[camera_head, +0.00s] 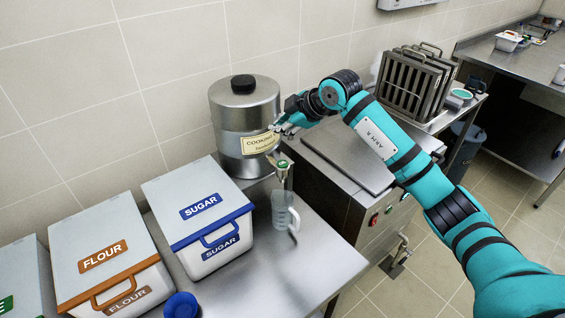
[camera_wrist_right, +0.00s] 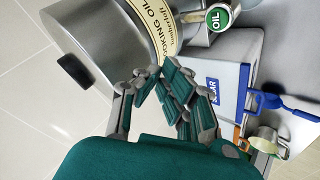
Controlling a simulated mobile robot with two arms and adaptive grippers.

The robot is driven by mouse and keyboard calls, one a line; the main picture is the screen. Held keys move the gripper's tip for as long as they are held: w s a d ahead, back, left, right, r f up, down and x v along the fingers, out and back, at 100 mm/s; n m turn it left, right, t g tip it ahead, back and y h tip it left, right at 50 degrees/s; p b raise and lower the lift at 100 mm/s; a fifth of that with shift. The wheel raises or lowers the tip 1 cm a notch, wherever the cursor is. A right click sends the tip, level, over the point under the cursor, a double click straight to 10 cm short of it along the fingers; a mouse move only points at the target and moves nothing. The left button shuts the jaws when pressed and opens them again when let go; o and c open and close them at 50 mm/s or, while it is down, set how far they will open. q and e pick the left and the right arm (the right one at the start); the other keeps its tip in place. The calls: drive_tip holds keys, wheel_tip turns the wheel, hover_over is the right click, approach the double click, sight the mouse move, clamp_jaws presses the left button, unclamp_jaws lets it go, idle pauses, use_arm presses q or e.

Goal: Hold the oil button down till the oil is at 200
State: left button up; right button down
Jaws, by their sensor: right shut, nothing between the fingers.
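The steel cooking oil drum (camera_head: 228,110) stands on the counter with a cream label. Its tap carries the round green oil button (camera_head: 283,164), which also shows at the top of the right wrist view (camera_wrist_right: 218,18), marked OIL. A clear measuring jug (camera_head: 283,212) with a handle is below the tap; its level is too small to read. My right gripper (camera_head: 277,127) is shut and empty in front of the drum's label, above the button and apart from it. Its closed fingers fill the middle of the right wrist view (camera_wrist_right: 172,85). My left gripper is out of view.
White SUGAR (camera_head: 245,243) and FLOUR (camera_head: 150,283) bins stand left of the jug. A blue round item (camera_head: 181,305) lies in front. A steel fryer (camera_head: 345,160) with red and green switches and a basket rack (camera_head: 408,85) are at the right.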

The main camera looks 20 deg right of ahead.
drive_tip(key=shift+f, duration=0.1)
drive_tip(key=b, duration=0.6)
hover_over(281, 164)
wheel_tip(281, 164, down, 8)
drive_tip(key=shift+r, duration=0.2)
drive_tip(key=shift+f, duration=0.55)
drive_tip(key=shift+f, duration=0.15)
idle(0.6)
drive_tip(key=shift+f, duration=0.25)
drive_tip(key=shift+f+b, duration=0.45)
drive_tip(key=shift+f, duration=0.15)
idle(4.5)
